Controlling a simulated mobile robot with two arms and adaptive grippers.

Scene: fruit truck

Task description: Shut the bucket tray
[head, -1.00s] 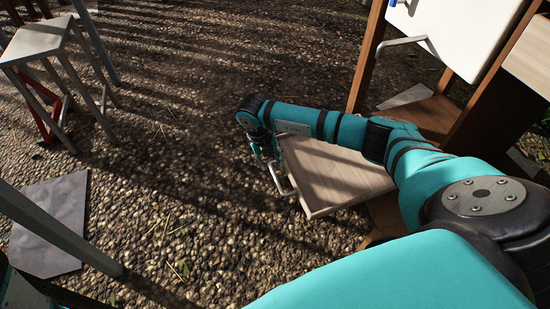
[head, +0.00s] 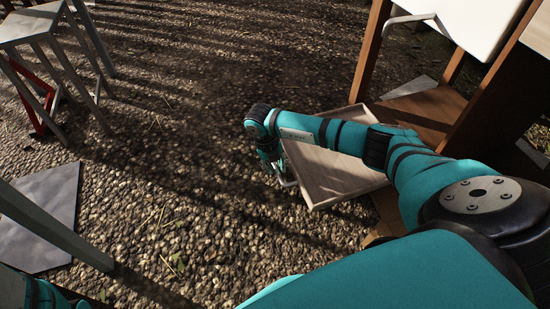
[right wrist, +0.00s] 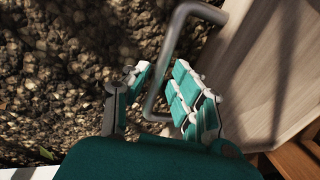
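The bucket tray is a shallow, pale wooden tray (head: 335,180) pulled out from a wooden stand, with a raised rim. My right forearm covers part of it in the head view. Its grey bent metal handle (right wrist: 183,25) shows in the right wrist view, beside the tray's wooden side (right wrist: 282,60). My right gripper (head: 284,178) is at the handle, at the tray's outer end. In the right wrist view, the teal fingers of this gripper (right wrist: 160,82) stand apart on either side of the handle bar, with some gap showing. My left gripper is out of the head view.
The wooden stand (head: 458,115) rises at the right, with a white panel (head: 470,25) above. A grey stool (head: 35,25) stands at the upper left. A grey flat plate (head: 45,215) lies at the left. The gravel (head: 190,150) between is clear.

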